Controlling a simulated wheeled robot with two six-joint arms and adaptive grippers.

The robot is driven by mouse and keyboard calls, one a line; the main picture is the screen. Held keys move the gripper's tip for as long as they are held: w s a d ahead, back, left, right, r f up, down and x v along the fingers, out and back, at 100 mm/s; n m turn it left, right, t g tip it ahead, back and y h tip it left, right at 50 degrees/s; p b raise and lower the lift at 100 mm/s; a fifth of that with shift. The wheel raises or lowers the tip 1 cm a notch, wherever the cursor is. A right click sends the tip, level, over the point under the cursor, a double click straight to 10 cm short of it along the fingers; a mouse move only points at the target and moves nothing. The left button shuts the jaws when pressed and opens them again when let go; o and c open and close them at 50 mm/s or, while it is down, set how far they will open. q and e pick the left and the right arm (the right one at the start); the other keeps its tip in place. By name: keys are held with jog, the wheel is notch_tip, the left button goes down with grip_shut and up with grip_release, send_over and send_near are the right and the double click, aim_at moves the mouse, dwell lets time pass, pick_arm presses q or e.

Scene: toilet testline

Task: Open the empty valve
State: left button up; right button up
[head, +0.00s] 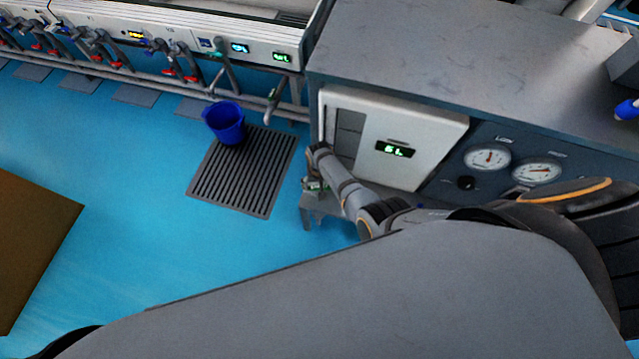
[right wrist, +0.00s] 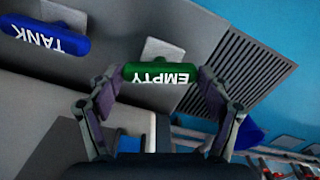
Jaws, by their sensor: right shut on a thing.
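The green valve handle (right wrist: 162,73), labelled EMPTY, shows upside down in the right wrist view, with a pale plate behind it. My right gripper (right wrist: 162,84) is shut on this handle, one finger at each end. A blue handle (right wrist: 45,38) labelled TANK is to the left, apart from the gripper. In the head view my right gripper (head: 315,170) reaches down beside the white panel of the test bench, and the handle is mostly hidden there. My left gripper is not in view.
A blue bucket (head: 224,122) stands at a floor grate (head: 240,172) left of the bench. The bench's white panel (head: 385,140) shows a green display, with two gauges (head: 487,158) to its right. A brown board (head: 35,240) lies at the left. Blue floor between is clear.

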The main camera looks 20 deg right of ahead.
jog(key=shift+n+p, duration=0.55)
jog(key=shift+n, duration=1.75)
jog(key=o, duration=1.1)
jog(key=shift+r, duration=3.75)
